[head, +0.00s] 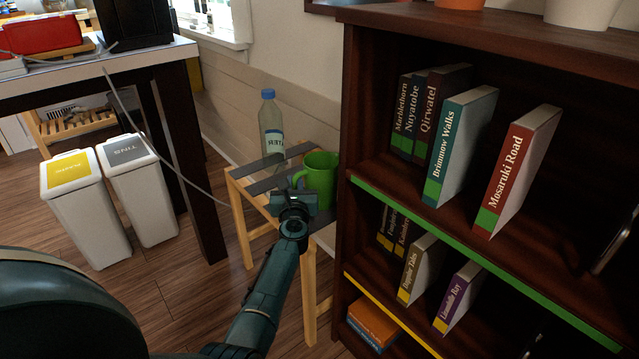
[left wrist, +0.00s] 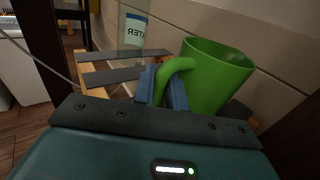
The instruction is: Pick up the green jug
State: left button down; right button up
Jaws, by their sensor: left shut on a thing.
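The green jug (head: 321,178) stands upright on a small wooden stool (head: 238,197) with grey slats, close to the bookshelf's side. In the left wrist view the jug (left wrist: 217,75) fills the right half, with its handle on the left. My left gripper (head: 296,200) reaches in from below at the jug's handle. In the left wrist view the blue fingers of the left gripper (left wrist: 163,88) are shut around the handle. Whether the jug's base touches the stool is hidden by the gripper. My right gripper is not in view.
A clear water bottle (head: 271,125) stands on the stool behind the jug. A dark bookshelf (head: 349,130) with books is close on the right. A dark table (head: 185,110) and two white bins (head: 88,215) are at the left. The wall is right behind the stool.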

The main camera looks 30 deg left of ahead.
pick_arm(q)
jog(key=shift+r, duration=0.15)
dwell(0.3)
jog(key=shift+w+r, duration=0.1)
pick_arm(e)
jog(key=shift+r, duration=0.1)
